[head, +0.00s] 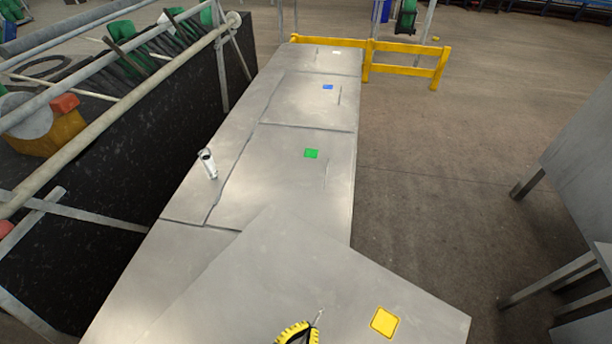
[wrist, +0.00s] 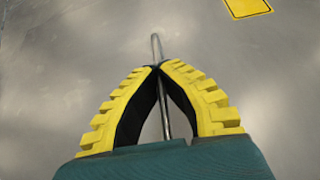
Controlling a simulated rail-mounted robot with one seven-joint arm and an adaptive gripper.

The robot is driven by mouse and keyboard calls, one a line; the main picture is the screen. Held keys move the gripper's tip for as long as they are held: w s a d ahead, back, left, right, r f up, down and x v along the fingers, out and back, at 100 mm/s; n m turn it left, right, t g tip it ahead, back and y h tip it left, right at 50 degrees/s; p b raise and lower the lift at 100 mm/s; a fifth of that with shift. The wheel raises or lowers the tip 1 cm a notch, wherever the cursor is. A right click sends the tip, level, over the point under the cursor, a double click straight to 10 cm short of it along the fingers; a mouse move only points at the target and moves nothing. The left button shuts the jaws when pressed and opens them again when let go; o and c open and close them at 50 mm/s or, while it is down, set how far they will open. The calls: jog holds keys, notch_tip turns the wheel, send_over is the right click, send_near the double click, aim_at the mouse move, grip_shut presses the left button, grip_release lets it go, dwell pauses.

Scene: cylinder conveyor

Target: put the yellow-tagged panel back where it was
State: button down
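The yellow-tagged panel (head: 270,270) is a grey metal plate with a yellow square tag (head: 384,322). It sits askew across the near end of the grey conveyor cover, its right corner sticking out past the right edge. I cannot tell whether it rests on the cover or is held just above it. My gripper (head: 311,326) is at the bottom of the head view, left of the tag. In the wrist view, its yellow fingers (wrist: 159,67) close around the panel's thin metal handle (wrist: 155,45). The tag also shows at that view's top right (wrist: 247,6).
Green-tagged (head: 250,185), blue-tagged (head: 300,102) and white-tagged (head: 325,60) panels lie farther along the cover. A pipe railing (head: 110,115) runs left; a yellow barrier (head: 405,70) stands behind. Grey furniture (head: 585,150) is right.

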jog(key=shift+s+d+r, duration=0.1)
jog(key=shift+d+r, duration=0.5)
jog(key=shift+r, duration=0.15)
jog(key=r, duration=0.1)
jog(key=a+r+p, duration=0.1)
jog(key=w+r+n+y, duration=0.1)
jog(key=shift+a+r+t, duration=0.2)
jog(key=shift+a+t, duration=0.1)
jog(key=shift+t, duration=0.1)
notch_tip(320, 180, up, 9)
jog(key=p, duration=1.4)
jog(key=shift+f, duration=0.15)
jog(key=shift+f, duration=0.1)
